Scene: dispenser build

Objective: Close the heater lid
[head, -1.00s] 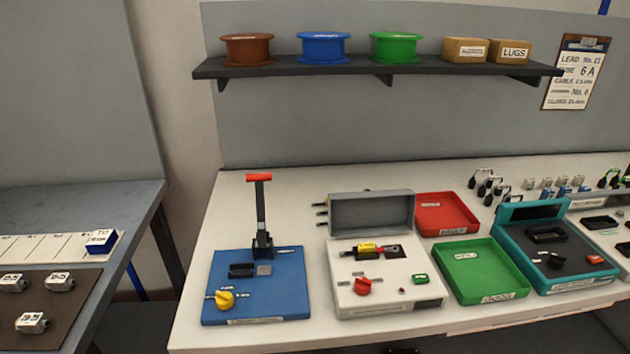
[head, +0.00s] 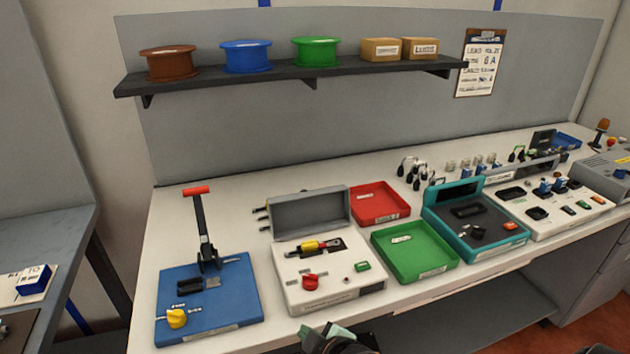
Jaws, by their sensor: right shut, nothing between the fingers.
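The heater (head: 330,292) is a white box on the bench with a red knob (head: 311,282) and a green button on its top. Its grey lid (head: 311,209) stands open, upright at the back edge. A yellow and dark piece (head: 312,246) lies in the slot in front of the lid. My right gripper (head: 337,334) shows at the bottom edge, in front of and below the heater, apart from it. It is shut and empty, and partly cut off by the frame. My left gripper is not in view.
A blue base with an upright red-handled lever (head: 202,225) stands left of the heater. A red tray (head: 378,203) and a green tray (head: 414,252) are to its right, then a teal device (head: 476,230). A shelf with spools (head: 245,57) hangs above.

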